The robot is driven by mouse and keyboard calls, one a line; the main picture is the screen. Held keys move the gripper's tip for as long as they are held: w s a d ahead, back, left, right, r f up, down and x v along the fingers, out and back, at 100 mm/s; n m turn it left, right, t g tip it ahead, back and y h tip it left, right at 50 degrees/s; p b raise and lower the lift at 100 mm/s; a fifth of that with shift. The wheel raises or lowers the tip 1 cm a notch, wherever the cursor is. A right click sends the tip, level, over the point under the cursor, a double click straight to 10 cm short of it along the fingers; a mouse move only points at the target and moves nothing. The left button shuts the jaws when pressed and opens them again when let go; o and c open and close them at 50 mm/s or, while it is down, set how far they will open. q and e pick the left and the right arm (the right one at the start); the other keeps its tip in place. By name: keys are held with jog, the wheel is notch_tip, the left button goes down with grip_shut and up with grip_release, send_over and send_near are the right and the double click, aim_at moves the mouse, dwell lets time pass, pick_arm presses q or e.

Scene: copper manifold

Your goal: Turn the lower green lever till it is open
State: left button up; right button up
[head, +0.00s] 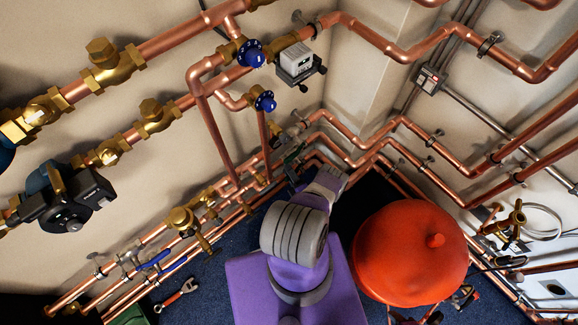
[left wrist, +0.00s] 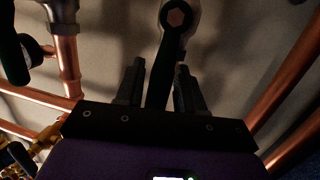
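My left gripper (head: 293,164) reaches in among the copper pipes near the wall corner. A dark lever end, greenish where the light catches it, shows beside its fingertips in the head view. In the left wrist view a dark lever (left wrist: 165,62) with a hex nut at its pivot runs down between the two fingers of my left gripper (left wrist: 158,80). The fingers stand on either side of it. The right finger is close to it, and whether both touch it is too dark to tell. A second dark green handle (left wrist: 12,48) shows at the left edge. My right gripper is not in view.
A red-orange tank (head: 410,252) stands just right of my left arm. Blue handwheels (head: 252,55) and a grey meter box (head: 297,62) are on the pipes above. Blue levers (head: 160,262) and brass valves sit at the left. A wrench (head: 177,294) lies on the floor.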

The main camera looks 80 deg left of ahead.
pick_arm(q)
jog(key=shift+o, duration=0.3)
jog(key=shift+r, duration=0.15)
notch_tip(320, 180, up, 10)
jog(key=p, duration=0.6)
